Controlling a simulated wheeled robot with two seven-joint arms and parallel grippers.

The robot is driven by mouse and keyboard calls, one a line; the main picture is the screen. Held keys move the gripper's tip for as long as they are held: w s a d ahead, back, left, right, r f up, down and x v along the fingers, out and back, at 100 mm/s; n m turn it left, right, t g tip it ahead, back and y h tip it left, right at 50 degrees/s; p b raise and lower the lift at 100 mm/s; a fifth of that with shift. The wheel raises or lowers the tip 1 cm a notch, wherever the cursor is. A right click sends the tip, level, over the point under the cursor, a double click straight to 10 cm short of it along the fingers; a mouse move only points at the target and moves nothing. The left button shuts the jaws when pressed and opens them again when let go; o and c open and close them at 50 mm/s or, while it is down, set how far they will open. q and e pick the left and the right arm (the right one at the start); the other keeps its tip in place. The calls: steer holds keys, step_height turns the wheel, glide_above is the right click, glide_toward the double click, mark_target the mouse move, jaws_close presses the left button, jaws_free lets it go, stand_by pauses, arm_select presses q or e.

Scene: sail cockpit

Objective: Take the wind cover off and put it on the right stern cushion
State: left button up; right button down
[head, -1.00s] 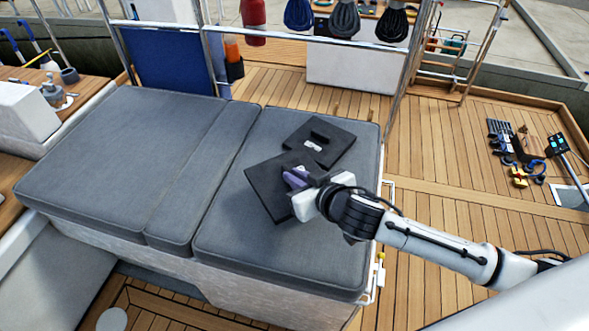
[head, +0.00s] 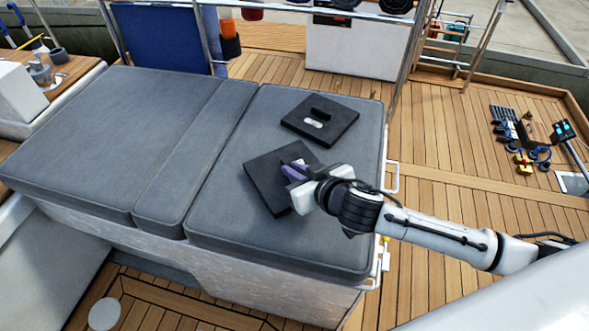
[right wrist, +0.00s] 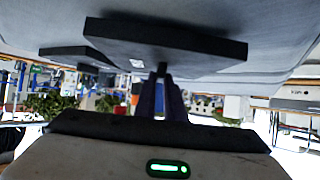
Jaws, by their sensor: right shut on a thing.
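A black square cover with a handle (head: 265,178), which I take to be the wind cover, is over the near part of the right stern cushion (head: 225,225). My right gripper (head: 294,170) is shut on its handle, with purple fingers. The cover looks flat and low, but I cannot tell whether it touches the cushion. In the right wrist view, the held cover (right wrist: 165,42) is close to the grey cushion, with the fingers (right wrist: 163,98) at its handle. My left gripper is not in view.
A second black cover (head: 341,124) with a handle and white label lies on the same cushion, just behind the held one. Another grey cushion (head: 115,130) adjoins at left and is bare. A rail (head: 391,178) stands at the right edge. Tools (head: 522,163) lie on the deck at right.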

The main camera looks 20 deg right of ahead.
steer(key=shift+f+b, duration=0.45)
steer(key=shift+f, duration=0.1)
steer(key=c, duration=1.8)
jaws_free()
steer(key=shift+o, duration=0.2)
steer(key=v, duration=1)
steer(key=shift+p, duration=0.35)
